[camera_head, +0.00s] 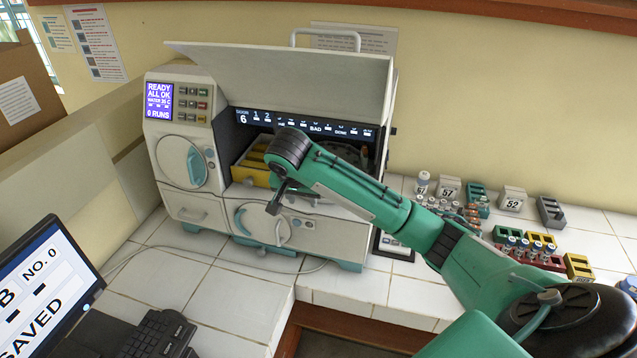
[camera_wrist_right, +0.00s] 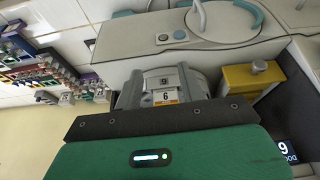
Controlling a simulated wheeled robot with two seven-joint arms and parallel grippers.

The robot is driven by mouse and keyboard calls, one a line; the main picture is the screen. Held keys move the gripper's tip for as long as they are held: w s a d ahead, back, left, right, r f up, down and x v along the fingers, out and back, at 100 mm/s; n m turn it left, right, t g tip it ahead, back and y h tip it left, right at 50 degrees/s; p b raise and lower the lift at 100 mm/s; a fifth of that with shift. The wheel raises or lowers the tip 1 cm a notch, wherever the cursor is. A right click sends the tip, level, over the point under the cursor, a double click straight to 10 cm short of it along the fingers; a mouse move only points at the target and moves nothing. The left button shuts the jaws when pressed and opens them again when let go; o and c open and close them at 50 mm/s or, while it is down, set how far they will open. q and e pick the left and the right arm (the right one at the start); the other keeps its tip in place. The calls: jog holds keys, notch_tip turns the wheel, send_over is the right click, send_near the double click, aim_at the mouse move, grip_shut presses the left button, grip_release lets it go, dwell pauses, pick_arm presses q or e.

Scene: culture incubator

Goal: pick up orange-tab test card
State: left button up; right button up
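In the wrist view, a grey rounded holder (camera_wrist_right: 190,84) carries a white card (camera_wrist_right: 166,96) with a numeral and an orange-yellow strip; whether this is the orange-tab test card is unclear. My right gripper (camera_head: 278,198) is in front of the open bay of the white incubator (camera_head: 182,210) in the head view. Its green housing and dark front edge fill the lower wrist view, close to the holder. My left gripper is not in view.
The incubator's lid (camera_head: 290,80) is raised. A yellow box (camera_head: 258,178) sits in the bay beside the holder and shows in the wrist view (camera_wrist_right: 250,78). Racks of vials (camera_head: 525,243) stand on the right. A monitor (camera_head: 45,285) and keyboard (camera_head: 155,335) are at lower left.

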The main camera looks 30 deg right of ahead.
jog(key=w+d, duration=0.2)
jog(key=d, duration=0.1)
jog(key=w+d+r, duration=0.1)
jog(key=w+d, duration=0.2)
jog(key=w+d+b, duration=0.1)
jog(key=w+d, duration=0.2)
jog(key=shift+d+r, duration=0.2)
jog(key=shift+d, duration=0.15)
jog(key=shift+p+x, duration=0.6)
jog(key=shift+x, duration=0.2)
